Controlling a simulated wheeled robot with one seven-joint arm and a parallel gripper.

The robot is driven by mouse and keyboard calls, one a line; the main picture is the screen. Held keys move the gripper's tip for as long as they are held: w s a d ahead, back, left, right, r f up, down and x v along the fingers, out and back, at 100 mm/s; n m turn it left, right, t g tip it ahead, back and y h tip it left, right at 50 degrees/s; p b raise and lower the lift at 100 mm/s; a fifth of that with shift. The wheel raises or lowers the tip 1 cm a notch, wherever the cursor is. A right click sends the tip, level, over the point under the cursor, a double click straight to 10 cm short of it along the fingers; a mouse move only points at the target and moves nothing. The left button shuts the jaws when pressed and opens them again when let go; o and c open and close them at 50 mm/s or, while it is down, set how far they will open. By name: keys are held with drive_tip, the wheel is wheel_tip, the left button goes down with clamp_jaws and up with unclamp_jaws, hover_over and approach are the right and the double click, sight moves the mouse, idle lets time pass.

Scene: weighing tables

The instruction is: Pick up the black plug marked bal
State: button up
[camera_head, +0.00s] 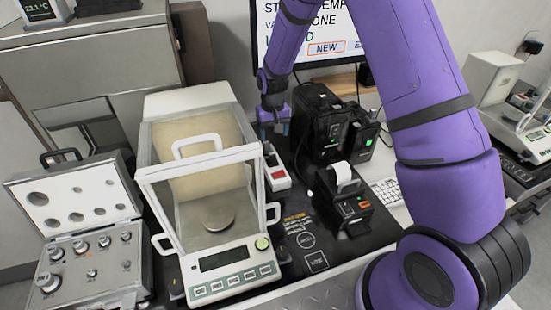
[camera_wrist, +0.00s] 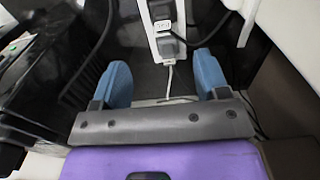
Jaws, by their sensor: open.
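In the wrist view a black plug (camera_wrist: 170,47) sits in a white power strip (camera_wrist: 157,12), with a dark cable beside it. A small pale patch with dark marks lies just above it; I cannot read the marking "bal". My gripper (camera_wrist: 163,80) is open, its two blue fingers apart and nothing between them. The plug is ahead of the fingertips, roughly centred between them. In the head view my gripper (camera_head: 274,130) points down behind the balance, above the strip's far end. The strip (camera_head: 276,178) shows a red switch there; the plug is hidden or too small to tell.
A glass-sided balance (camera_head: 224,256) stands left of the gripper. Black boxy devices (camera_head: 322,120) and a small printer (camera_head: 343,208) stand to its right. A monitor (camera_head: 325,50) is behind. A weight case (camera_head: 75,240) lies open at left. Dark cables (camera_wrist: 205,35) run close around the plug.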

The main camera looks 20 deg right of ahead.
sight(272, 153)
wheel_tip(272, 153, down, 6)
drive_tip(key=shift+r, duration=0.2)
drive_tip(key=shift+s+a+f, duration=0.1)
drive_tip(key=shift+a+f, duration=0.05)
drive_tip(key=shift+f, duration=1.2)
drive_tip(key=shift+s+a+f, duration=0.1)
drive_tip(key=shift+f, duration=1.2)
drive_tip(key=shift+c, duration=0.5)
drive_tip(key=c, duration=0.9)
